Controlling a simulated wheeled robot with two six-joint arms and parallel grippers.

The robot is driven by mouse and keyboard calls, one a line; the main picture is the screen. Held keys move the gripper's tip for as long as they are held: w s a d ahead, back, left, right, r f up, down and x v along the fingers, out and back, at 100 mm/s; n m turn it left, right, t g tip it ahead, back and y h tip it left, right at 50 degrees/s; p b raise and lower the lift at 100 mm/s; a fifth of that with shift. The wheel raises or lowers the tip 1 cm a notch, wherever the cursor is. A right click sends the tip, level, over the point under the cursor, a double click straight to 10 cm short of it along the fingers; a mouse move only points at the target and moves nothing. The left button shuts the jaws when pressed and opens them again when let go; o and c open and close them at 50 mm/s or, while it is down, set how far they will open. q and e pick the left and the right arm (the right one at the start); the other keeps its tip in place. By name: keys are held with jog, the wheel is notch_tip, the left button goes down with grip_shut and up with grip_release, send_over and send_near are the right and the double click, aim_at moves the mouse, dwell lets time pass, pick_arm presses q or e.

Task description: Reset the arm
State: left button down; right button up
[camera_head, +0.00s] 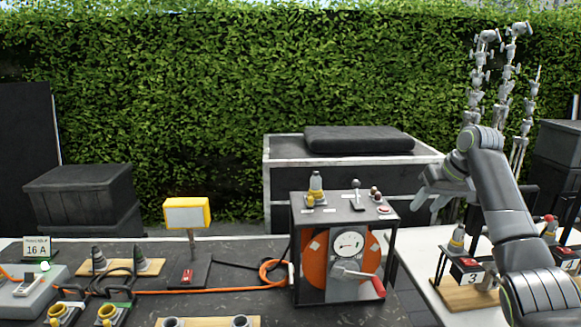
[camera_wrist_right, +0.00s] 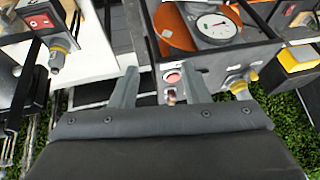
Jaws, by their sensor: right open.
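My right arm (camera_head: 505,200) comes in from the right edge in the head view, bent up and over. Its gripper (camera_head: 437,199) hangs in the air to the right of the black-framed reel unit (camera_head: 300,262). In the right wrist view the gripper's two fingers (camera_wrist_right: 160,92) stand apart with nothing held between them. My left gripper is not in view.
A wooden-based switch stand (camera_head: 465,295) is below my right arm. A grey crate (camera_head: 275,170) and a hedge are behind.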

jog(key=s+f+h, duration=0.1)
jog(key=s+f, duration=0.5)
jog(key=f, duration=0.4)
jog(key=s+a+f+g, duration=0.1)
jog(key=s+f, duration=0.6)
jog(key=f, duration=0.4)
jog(key=s+f+h, duration=0.1)
jog(key=s+f, duration=0.5)
jog(key=f, duration=0.4)
jog(key=s+a+f+m+h, duration=0.1)
jog(key=s+f+m+h, duration=0.15)
jog(key=s, duration=2.85)
notch_tip(320, 180, down, 27)
jog(key=d+g+b, duration=0.1)
jog(key=d+b, duration=0.1)
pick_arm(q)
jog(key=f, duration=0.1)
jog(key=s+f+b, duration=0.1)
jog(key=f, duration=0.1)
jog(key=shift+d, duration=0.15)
pick_arm(e)
jog(key=s+a+f+g+y, duration=0.1)
jog(key=s+a+f, duration=0.1)
jog(key=s+f, duration=1.3)
notch_tip(320, 180, down, 2)
jog(key=shift+n+g, duration=0.3)
jog(key=shift+n, duration=0.15)
